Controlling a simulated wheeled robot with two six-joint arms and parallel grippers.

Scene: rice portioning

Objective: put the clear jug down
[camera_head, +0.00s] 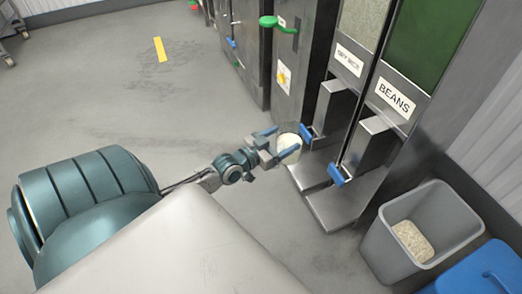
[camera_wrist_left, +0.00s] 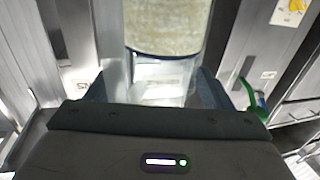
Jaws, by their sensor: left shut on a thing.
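The clear jug (camera_head: 291,150) is in the fingers of my left gripper (camera_head: 277,143), in the middle of the head view. It looks pale, with whitish contents. My left gripper is shut on it, one finger on either side. In the left wrist view the jug (camera_wrist_left: 165,90) shows as a see-through shape between the dark fingers, partly hidden by the gripper body. The jug is beside the lower front of the dispensers, by the left tray (camera_head: 312,176). I cannot tell whether it touches the tray. My right gripper is not in view.
A dispenser labelled BEANS (camera_head: 394,98) stands right of a pale-grain dispenser (camera_head: 363,22); both have blue-ended levers. A grey bin (camera_head: 448,217) holding pale grain and a blue container (camera_head: 489,272) are at lower right. Open floor (camera_head: 120,90) lies to the left.

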